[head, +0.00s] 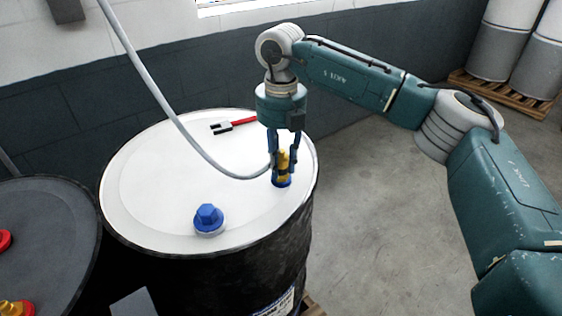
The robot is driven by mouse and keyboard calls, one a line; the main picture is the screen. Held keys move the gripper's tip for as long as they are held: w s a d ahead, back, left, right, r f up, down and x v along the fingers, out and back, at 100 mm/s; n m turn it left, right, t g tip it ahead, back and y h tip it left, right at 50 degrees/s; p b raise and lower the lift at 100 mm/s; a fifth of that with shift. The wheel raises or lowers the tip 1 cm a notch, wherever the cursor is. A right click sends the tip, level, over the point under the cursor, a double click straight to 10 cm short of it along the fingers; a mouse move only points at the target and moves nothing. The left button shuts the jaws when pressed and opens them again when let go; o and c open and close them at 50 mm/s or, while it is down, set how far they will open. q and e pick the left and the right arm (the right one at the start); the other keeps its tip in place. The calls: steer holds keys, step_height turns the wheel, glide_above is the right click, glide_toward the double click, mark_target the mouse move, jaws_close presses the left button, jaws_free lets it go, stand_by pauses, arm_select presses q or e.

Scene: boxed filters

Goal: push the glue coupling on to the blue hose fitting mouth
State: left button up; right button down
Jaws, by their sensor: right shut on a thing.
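The glue coupling (283,161) is a yellow piece with a pale grey hose (186,133) running to it. My right gripper (283,167) points down and is shut on the coupling. The blue hose fitting mouth (282,183) is on the drum's white lid, near its right edge, directly below the coupling. The coupling's lower end is at the blue fitting; the fingers partly hide the meeting place, so I cannot tell how far it is on. My left gripper is not in view.
The white-topped drum (150,180) also carries a blue cap (208,217) at the front and a red-handled tool (236,125) at the back. A dark drum (45,225) with red and yellow fittings stands at left. Clear floor lies right; drums on a pallet (500,92) stand far right.

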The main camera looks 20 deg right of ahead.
mark_target(281, 151)
steer(key=shift+f, duration=0.15)
steer(key=c, duration=1.3)
jaws_free()
steer(key=shift+c, duration=0.2)
step_height(281, 151, up, 12)
steer(key=shift+f, duration=0.1)
